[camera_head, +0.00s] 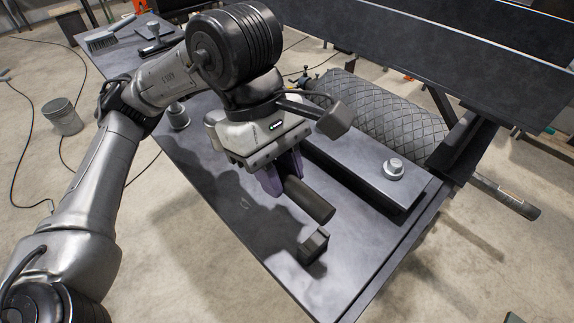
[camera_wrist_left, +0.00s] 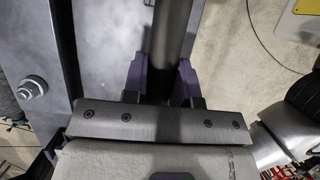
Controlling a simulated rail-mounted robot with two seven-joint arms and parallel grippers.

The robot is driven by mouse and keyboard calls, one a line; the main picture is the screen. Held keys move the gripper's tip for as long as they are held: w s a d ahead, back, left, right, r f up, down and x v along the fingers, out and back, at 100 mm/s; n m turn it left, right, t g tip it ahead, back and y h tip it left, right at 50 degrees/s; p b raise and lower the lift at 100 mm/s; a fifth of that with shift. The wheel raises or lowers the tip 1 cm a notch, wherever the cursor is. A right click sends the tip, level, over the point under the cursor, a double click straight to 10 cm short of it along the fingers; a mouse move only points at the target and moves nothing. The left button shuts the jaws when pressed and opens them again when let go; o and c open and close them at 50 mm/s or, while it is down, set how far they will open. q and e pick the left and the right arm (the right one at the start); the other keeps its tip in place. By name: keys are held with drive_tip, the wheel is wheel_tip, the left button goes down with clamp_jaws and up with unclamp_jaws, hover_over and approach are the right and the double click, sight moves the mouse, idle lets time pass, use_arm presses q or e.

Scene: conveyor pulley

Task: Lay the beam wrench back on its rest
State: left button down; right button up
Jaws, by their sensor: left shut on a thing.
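My left gripper (camera_head: 284,178) is over the dark metal table, its purple fingers pointing down. In the left wrist view the fingers (camera_wrist_left: 162,80) are shut on a dark round bar, the beam wrench (camera_wrist_left: 173,30). In the head view the wrench's thick dark end (camera_head: 310,199) sticks out from the fingers toward the lower right, low over the table. The rest of the wrench is hidden behind the gripper. A small dark block (camera_head: 313,245) stands on the table just beyond that end; it may be part of the rest. I cannot tell whether the wrench touches it. My right gripper is out of view.
A dark raised rail (camera_head: 345,165) with a bolt (camera_head: 393,168) runs along the table (camera_head: 215,215) to the right. Beyond it lies the diamond-patterned pulley (camera_head: 385,118). A brush (camera_head: 110,38) lies at the table's far end. A bucket (camera_head: 63,116) stands on the floor.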

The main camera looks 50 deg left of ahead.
use_arm(q)
drive_tip(key=shift+f, duration=0.15)
idle(0.4)
drive_tip(key=shift+f+b, duration=1.85)
drive_tip(key=shift+f, duration=0.95)
drive_tip(key=shift+b, duration=0.3)
drive_tip(key=shift+f+b, duration=0.5)
drive_tip(key=shift+f, duration=0.05)
